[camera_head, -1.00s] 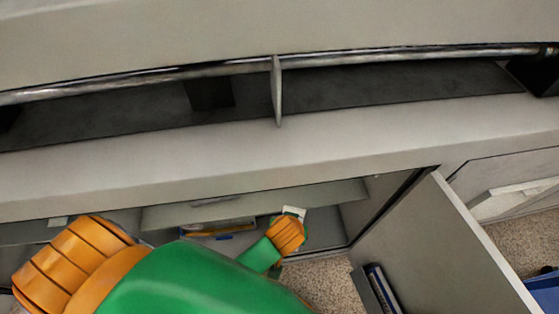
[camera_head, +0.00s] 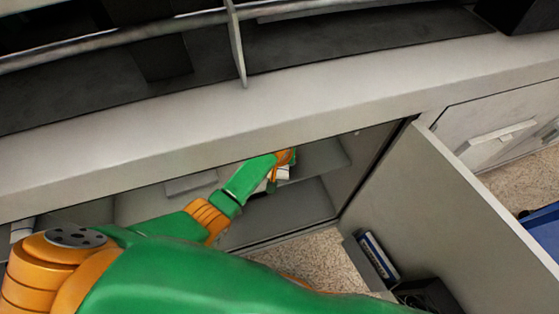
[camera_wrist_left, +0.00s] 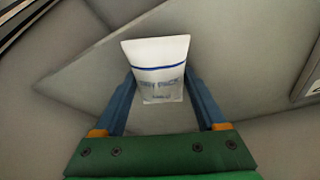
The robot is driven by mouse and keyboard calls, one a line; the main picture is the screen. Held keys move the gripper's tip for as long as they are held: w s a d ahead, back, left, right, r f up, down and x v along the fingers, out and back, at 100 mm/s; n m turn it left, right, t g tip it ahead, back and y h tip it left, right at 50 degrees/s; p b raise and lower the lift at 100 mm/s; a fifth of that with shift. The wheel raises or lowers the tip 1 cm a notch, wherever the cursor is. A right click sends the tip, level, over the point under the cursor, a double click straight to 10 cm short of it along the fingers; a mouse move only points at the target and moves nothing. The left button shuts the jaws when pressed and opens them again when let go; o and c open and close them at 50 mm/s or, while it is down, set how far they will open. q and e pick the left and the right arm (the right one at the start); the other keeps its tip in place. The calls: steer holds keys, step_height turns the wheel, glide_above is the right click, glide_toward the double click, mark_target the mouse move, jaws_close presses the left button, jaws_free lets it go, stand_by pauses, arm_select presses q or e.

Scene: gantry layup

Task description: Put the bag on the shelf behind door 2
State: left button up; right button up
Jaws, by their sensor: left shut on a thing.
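My left gripper (camera_wrist_left: 160,88) is shut on a white bag (camera_wrist_left: 158,52) with a blue stripe across it; the bag stands up between the two blue fingers. In the head view the left arm reaches into an open cabinet, and the bag (camera_head: 281,173) shows as a small white patch by the gripper, partly hidden. A grey shelf (camera_head: 325,157) shows beside the gripper inside the cabinet. I cannot tell whether the bag touches it. The cabinet door (camera_head: 455,195) stands open to the right; no number is readable on it. My right gripper is not in view.
A holder on the open door carries a blue and white item (camera_head: 378,257). A closed compartment with a handle (camera_head: 497,142) is at the right. A metal rail (camera_head: 120,42) runs above the counter edge (camera_head: 130,150). A blue object (camera_head: 542,235) is at the far right.

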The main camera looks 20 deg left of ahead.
arm_select(q)
steer(key=shift+f, duration=0.1)
steer(key=o, duration=1.4)
steer(key=p+v, duration=0.2)
steer(key=v, duration=0.2)
steer(key=shift+p, duration=0.35)
steer(key=s+d+p, duration=0.2)
steer(key=s, duration=1)
steer(key=s+a+f+m+g, duration=0.1)
steer(key=s+a+f+m, duration=0.1)
steer(key=s+f, duration=0.45)
steer(key=s+a+f+m+g, duration=0.15)
steer(key=s+f, duration=0.25)
steer(key=f, duration=0.6)
steer(key=shift+m+g+h, duration=0.4)
steer(key=shift+m+g, duration=0.05)
steer(key=shift+m, duration=0.2)
steer(key=s+a+f, duration=0.2)
steer(key=s, duration=0.2)
steer(key=s+a+f, duration=0.1)
steer(key=s+a, duration=0.1)
steer(key=s, duration=0.2)
steer(key=s+a+f, duration=0.2)
steer(key=s, duration=0.2)
steer(key=shift+s+f, duration=0.2)
steer(key=shift+f, duration=0.1)
